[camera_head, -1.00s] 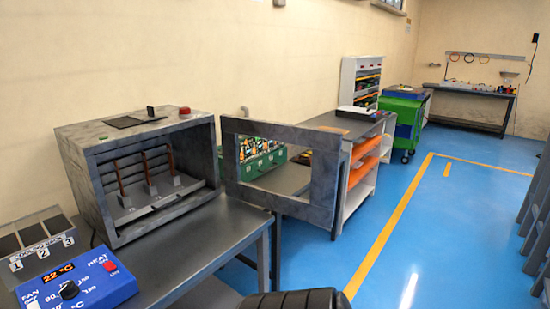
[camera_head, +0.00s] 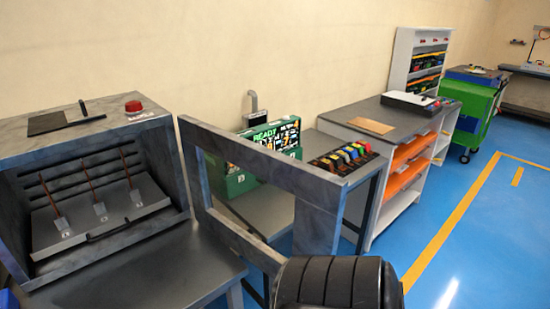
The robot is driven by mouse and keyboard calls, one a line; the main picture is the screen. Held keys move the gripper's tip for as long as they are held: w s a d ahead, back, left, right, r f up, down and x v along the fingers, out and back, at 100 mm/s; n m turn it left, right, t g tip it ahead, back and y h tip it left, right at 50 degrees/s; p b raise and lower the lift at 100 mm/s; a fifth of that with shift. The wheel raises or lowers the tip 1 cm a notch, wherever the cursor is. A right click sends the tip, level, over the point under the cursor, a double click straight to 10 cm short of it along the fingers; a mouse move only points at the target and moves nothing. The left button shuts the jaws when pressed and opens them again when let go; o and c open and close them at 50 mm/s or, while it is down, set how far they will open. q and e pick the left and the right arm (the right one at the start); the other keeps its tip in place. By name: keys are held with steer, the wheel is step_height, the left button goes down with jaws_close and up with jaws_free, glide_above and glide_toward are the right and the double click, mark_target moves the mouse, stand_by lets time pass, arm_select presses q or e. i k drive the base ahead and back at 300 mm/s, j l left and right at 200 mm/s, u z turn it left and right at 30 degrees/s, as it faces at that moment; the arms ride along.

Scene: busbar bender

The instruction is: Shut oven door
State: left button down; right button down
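The oven (camera_head: 88,145) is a grey box on a dark table at the left, its front open. Inside it, a tray (camera_head: 100,215) bears several upright reddish rods. The oven door (camera_head: 318,215) is a grey frame with a large window opening. It stands swung wide open to the right of the oven. A black ribbed part (camera_head: 338,284), which seems to be my own arm, shows at the bottom in front of the door's lower edge. I cannot tell whether it touches the door. Neither gripper's fingers are in view.
The oven table (camera_head: 150,270) has a bare right end. Behind the door stand a green machine (camera_head: 262,150) with a lit READY display and a row of coloured levers (camera_head: 345,158). A shelf bench (camera_head: 390,125) and green cart (camera_head: 478,115) stand farther right. The blue floor at right is clear.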

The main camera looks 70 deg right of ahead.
mark_target(321, 195)
steer(key=k+l, duration=0.1)
steer(key=l, duration=0.4)
steer(key=k+l, duration=0.1)
steer(key=l, duration=0.4)
steer(key=k+l, duration=0.1)
steer(key=l, duration=0.9)
steer(key=k+l, duration=0.15)
steer(key=l, duration=0.35)
steer(key=k+l, duration=0.1)
steer(key=l, duration=0.4)
